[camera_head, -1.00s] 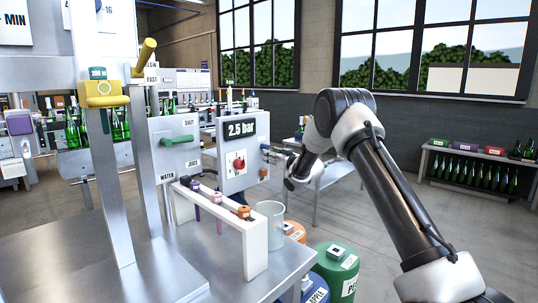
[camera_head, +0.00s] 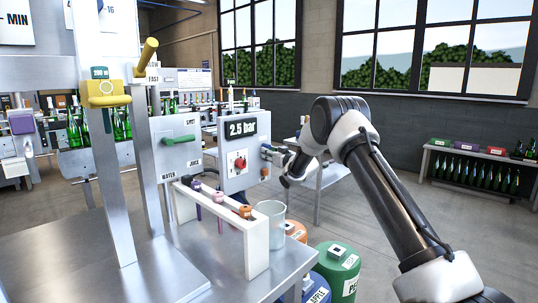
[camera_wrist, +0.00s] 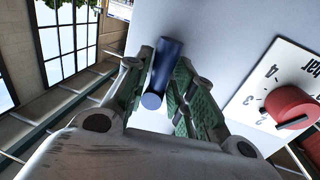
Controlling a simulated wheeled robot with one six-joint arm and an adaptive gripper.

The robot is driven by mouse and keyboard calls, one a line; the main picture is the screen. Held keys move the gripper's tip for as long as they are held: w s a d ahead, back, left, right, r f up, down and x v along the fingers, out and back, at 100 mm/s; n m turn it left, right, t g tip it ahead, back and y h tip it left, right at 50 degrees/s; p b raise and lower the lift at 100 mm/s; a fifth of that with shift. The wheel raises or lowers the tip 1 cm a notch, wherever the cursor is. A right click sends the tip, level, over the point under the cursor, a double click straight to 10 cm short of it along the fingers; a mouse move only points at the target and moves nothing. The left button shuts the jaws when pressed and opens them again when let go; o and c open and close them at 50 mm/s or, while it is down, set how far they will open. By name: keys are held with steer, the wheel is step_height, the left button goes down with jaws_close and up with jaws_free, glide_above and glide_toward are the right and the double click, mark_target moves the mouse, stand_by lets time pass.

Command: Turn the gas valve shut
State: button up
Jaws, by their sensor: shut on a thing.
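A blue cylindrical handle, which I take to be the gas valve (camera_wrist: 167,65), stands out from a pale panel in the wrist view. My gripper (camera_wrist: 158,88) has its two green-padded fingers on either side of it, closed on it. In the head view my gripper (camera_head: 278,157) is at the right side of the grey box with the 2.5 bar display (camera_head: 237,150). The handle is small and mostly hidden there, so its turn angle is hard to tell.
A red knob (camera_wrist: 292,106) on a numbered dial is close to the right finger in the wrist view. A steel bench (camera_head: 205,262) holds a tube rack (camera_head: 256,250) and a glass beaker (camera_head: 270,222). A green drum (camera_head: 337,270) stands below my arm.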

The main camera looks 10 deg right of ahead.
steer(key=shift+w+d+r+n+y, duration=0.3)
steer(key=shift+n+y, duration=0.4)
steer(key=shift+n, duration=2.6)
steer(key=shift+w+d+r+n+y, duration=0.25)
steer(key=shift+d+r+n+y, duration=0.35)
steer(key=shift+n, duration=2.7)
steer(key=shift+w+d+r+n+y, duration=0.2)
steer(key=shift+n+y, duration=0.6)
steer(key=shift+n, duration=2.5)
steer(key=o, duration=0.9)
steer(key=shift+c, duration=0.2)
